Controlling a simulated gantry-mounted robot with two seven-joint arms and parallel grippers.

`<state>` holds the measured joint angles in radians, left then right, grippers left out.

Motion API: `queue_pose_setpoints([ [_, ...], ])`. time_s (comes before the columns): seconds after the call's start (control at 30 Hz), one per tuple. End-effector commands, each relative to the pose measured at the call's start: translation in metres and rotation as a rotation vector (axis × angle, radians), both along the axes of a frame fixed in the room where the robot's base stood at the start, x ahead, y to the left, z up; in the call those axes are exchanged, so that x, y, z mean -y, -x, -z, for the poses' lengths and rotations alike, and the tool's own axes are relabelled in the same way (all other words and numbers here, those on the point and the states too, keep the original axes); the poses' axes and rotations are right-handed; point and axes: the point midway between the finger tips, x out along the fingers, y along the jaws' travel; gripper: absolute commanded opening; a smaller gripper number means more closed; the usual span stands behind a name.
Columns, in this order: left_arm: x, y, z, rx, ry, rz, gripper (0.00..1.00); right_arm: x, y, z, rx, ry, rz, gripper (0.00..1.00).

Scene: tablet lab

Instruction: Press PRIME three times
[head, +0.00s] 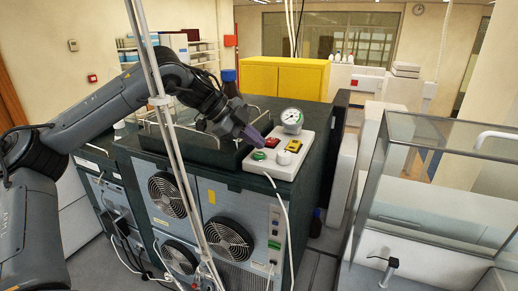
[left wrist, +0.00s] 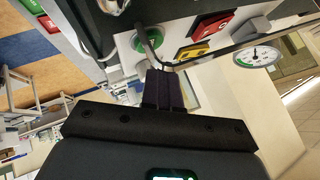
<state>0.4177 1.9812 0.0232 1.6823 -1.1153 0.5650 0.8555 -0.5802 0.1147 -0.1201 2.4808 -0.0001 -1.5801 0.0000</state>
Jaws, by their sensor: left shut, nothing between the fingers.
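A white control panel (head: 266,168) sits on top of the dark-topped machine. It carries a green button (head: 259,155), a red button (head: 272,142), a yellow button (head: 293,145), a pale knob (head: 284,158) and a round gauge (head: 292,118). No PRIME label is readable. My left gripper (head: 253,138) is shut and empty, its tips just above the panel's left part, close to the green and red buttons. In the left wrist view the shut fingers (left wrist: 162,75) point toward the green button (left wrist: 141,42) and yellow button (left wrist: 192,52). Contact cannot be told. My right gripper is not seen.
A shallow tray with a metal rail (head: 165,130) lies left of the panel. A pale cable hangs from the panel's front, and thin poles cross the view. A glass-walled bench (head: 440,190) stands at the right, yellow cabinets (head: 285,78) behind.

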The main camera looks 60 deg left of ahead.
Motion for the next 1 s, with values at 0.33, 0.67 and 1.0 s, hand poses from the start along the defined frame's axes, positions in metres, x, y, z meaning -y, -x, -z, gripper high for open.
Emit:
queue_pose_setpoints([
  [0.33, 0.0, 0.0, -0.027, 0.012, -0.006, 0.0, 0.0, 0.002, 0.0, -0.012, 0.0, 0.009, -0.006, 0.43],
  [0.67, -0.001, 0.0, -0.028, 0.015, -0.007, 0.0, 0.0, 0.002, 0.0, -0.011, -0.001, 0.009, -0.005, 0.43],
  [1.0, -0.001, 0.0, -0.029, 0.016, -0.008, 0.0, 0.0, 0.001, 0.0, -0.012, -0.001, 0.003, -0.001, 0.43],
])
